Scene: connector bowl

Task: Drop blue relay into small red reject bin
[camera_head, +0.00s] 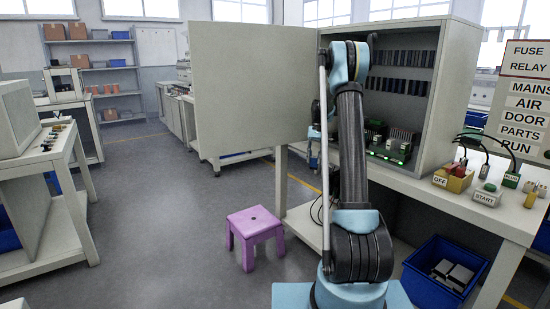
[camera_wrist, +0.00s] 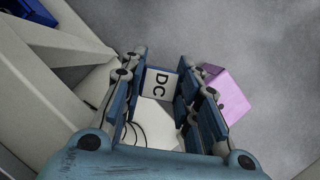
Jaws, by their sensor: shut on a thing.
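My gripper (camera_wrist: 160,88) is shut on a dark blue block with a white label reading "DC", the blue relay (camera_wrist: 158,82), which sits between the two fingers in the wrist view. The gripper points down at the floor, with the relay held in the air. In the head view my gripper (camera_head: 312,155) hangs mostly hidden behind my arm, in front of the open cabinet door; the relay cannot be made out there. I cannot pick out a small red reject bin in either view.
A pink stool (camera_head: 255,225) stands on the floor, also seen in the wrist view (camera_wrist: 230,95). The open cabinet (camera_head: 455,80) stands on the workbench (camera_head: 480,225) with buttons. A blue bin (camera_head: 415,276) sits below. The floor at left centre is clear.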

